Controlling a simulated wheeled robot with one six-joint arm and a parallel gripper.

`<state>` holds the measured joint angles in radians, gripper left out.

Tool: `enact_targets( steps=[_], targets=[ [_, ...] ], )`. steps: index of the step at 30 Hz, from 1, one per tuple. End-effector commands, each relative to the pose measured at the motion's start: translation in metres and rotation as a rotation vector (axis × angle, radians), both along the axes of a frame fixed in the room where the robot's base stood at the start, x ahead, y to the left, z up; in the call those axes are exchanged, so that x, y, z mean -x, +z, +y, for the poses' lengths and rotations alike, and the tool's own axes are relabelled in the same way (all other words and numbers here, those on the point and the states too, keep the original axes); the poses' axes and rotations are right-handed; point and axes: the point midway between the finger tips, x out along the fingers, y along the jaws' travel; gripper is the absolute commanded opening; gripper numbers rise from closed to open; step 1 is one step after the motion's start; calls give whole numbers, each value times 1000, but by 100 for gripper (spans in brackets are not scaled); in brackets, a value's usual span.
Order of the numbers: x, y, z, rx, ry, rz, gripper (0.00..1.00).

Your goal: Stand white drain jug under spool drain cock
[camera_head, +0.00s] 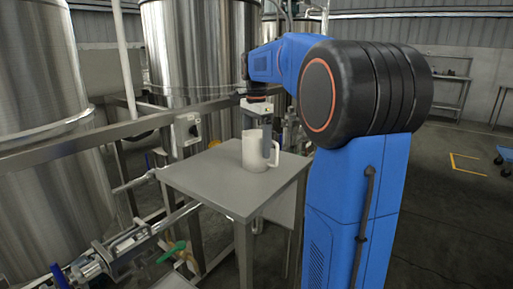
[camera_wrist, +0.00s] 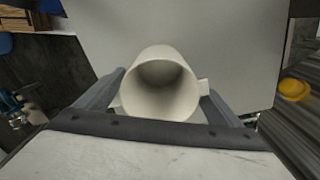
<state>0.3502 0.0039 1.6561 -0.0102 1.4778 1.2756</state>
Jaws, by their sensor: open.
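The white jug (camera_head: 253,155) stands upright on a small grey table (camera_head: 195,180), its handle toward the right. In the wrist view I look down into the open mouth of the jug (camera_wrist: 160,88), which looks empty. My gripper (camera_head: 266,135) is at the jug, partly hidden behind it. In the wrist view the two fingers of my gripper (camera_wrist: 162,80) are open, one on each side of the jug. A pipe spool (camera_head: 120,245) with a green-handled valve (camera_head: 172,251) runs low at the left; I cannot tell its outlet.
Large steel tanks (camera_head: 185,50) stand behind the table, with a steel frame rail (camera_head: 90,140) in front of them. A blue valve handle (camera_head: 59,276) shows at the lower left. Open floor (camera_head: 440,200) lies to the right.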

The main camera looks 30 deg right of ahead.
Motion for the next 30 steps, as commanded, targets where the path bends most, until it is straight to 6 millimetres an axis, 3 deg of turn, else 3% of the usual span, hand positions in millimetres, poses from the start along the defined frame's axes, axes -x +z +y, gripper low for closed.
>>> enact_targets(
  steps=[15, 21, 30],
  targets=[
    [0, 92, 1, 1, 0, -2, 88],
    [0, 106, 1, 0, 0, 0, 88],
    [4, 108, 6, 2, 20, -6, 88]
  ],
)
